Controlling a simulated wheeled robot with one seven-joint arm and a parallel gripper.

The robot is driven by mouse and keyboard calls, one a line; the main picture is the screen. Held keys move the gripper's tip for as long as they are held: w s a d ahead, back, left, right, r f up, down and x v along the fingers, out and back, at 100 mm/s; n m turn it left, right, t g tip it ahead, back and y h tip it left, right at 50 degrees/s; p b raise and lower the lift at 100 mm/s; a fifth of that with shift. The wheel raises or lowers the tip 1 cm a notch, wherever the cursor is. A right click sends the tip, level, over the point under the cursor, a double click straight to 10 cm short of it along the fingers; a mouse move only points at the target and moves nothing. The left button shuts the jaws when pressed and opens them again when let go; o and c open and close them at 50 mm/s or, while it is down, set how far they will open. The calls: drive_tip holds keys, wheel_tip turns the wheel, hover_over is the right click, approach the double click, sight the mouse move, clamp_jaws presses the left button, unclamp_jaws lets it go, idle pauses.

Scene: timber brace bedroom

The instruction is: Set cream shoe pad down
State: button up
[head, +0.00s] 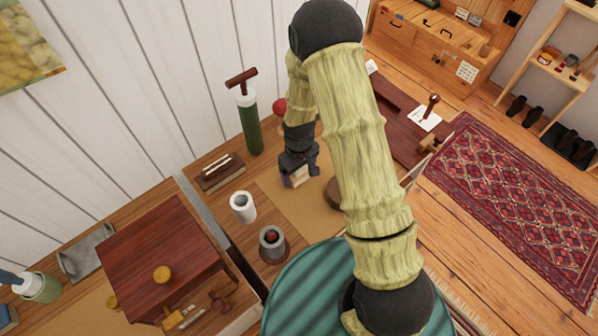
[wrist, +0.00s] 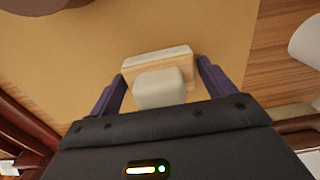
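The cream shoe pad (wrist: 158,58) is a small pale block with a light wood-coloured face and a rounded cream block (wrist: 160,90) on its near side. It sits between the two purple fingers of my gripper (wrist: 161,76), which flank its ends closely and appear shut on it. In the head view the pad (head: 299,178) shows at the tip of my gripper (head: 296,180), over the tan mat (head: 290,205) on the bench. I cannot tell whether the pad's underside touches the mat.
A white cup (head: 243,207) and a grey holder (head: 272,245) stand left of the mat. A brush block (head: 220,173) and green pump (head: 249,125) stand behind. A round brown object (head: 334,193) is right of my gripper. Bare mat lies between.

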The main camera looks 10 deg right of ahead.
drive_tip(key=c, duration=0.8)
wheel_tip(320, 180, up, 10)
drive_tip(key=shift+r+b, duration=0.1)
drive_tip(key=shift+b, duration=0.45)
